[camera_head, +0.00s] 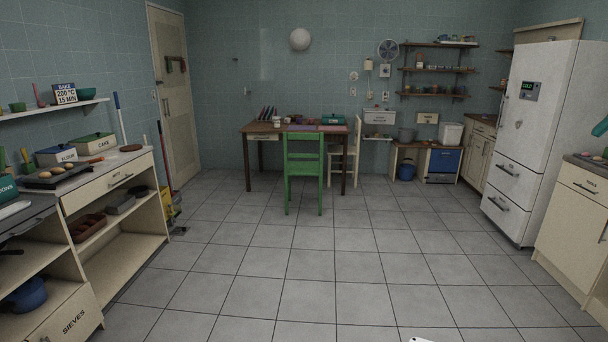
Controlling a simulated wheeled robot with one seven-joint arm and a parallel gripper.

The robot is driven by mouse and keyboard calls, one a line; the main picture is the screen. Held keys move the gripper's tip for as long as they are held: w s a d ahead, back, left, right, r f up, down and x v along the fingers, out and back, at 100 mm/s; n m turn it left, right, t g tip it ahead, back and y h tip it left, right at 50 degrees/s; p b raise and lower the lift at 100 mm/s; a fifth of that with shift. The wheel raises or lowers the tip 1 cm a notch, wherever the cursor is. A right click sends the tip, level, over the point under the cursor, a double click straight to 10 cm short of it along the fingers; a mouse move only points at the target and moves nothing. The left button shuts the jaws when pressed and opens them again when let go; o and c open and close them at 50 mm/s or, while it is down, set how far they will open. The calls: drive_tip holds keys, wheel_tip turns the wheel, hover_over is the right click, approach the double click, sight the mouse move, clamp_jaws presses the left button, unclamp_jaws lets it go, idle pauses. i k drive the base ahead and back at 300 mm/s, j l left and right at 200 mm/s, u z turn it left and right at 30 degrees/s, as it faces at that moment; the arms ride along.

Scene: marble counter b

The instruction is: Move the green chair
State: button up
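The green chair (303,158) stands upright on the tiled floor at the far side of the room, in front of a dark wooden table (253,129). Its slatted back faces me and its front side is toward the table, partly hidden. I cannot tell whether the chair touches the table. My gripper is not in view. A small white piece shows at the bottom edge, too cut off to identify.
A cream chair (353,150) stands at the table's right side. Open shelving (122,255) lines the left, and a white fridge (530,130) and cabinet (573,230) line the right. The tiled floor (330,265) between is clear.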

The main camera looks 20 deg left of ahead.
sight(313, 168)
drive_tip(key=i+j+u, duration=0.65)
drive_tip(key=i, duration=0.2)
drive_tip(key=i+u, duration=0.5)
drive_tip(key=i, duration=1.85)
drive_tip(key=i+z, duration=0.15)
drive_tip(key=i, duration=0.4)
drive_tip(key=i+j+z, duration=0.2)
drive_tip(key=i, duration=0.35)
drive_tip(key=i+j+z, duration=0.15)
drive_tip(key=i, duration=0.4)
drive_tip(key=i+j, duration=0.1)
drive_tip(key=i, duration=0.3)
